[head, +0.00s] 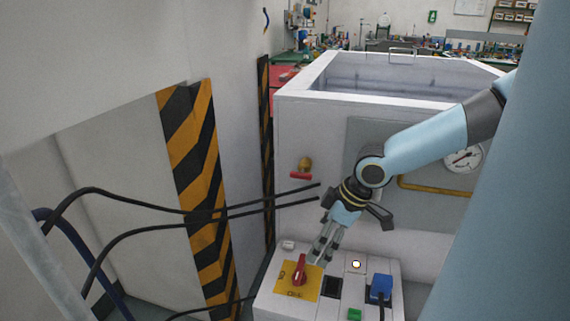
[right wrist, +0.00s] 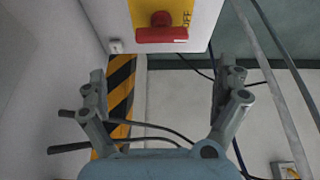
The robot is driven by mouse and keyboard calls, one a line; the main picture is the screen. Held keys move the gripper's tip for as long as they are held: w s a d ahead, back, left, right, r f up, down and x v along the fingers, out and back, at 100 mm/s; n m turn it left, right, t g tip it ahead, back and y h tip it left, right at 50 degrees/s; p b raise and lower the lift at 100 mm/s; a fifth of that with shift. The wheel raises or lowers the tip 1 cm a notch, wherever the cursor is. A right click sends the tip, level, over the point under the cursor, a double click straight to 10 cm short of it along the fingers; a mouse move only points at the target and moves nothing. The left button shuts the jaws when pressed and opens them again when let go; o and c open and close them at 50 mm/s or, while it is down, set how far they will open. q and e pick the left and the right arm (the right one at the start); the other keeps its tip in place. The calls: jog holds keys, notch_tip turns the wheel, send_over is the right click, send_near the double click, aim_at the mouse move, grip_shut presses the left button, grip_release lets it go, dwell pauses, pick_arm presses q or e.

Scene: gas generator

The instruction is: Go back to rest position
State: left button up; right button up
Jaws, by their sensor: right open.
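My right gripper (head: 322,250) hangs from the light blue arm above the generator's control box, its fingers pointing down, just right of the red rotary switch (head: 299,271). In the right wrist view my gripper (right wrist: 163,80) is open and its fingers are spread wide with nothing between them. The red switch also shows in the right wrist view (right wrist: 161,34), beyond the fingertips, on its yellow plate marked OFF. Whether a finger touches the box cannot be told. My left gripper is not in view.
The control box (head: 385,264) carries a blue plug (head: 380,287), a green button (head: 354,314) and a white light (head: 356,264). A large white tank (head: 320,130) with a gauge (head: 464,159) stands behind. Black cables (head: 140,203) cross at left, before a yellow-black striped post (head: 200,180).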

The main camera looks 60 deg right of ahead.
jog(key=shift+s+a+r, duration=0.1)
jog(key=shift+s+r, duration=0.05)
jog(key=shift+r, duration=0.2)
dwell(0.4)
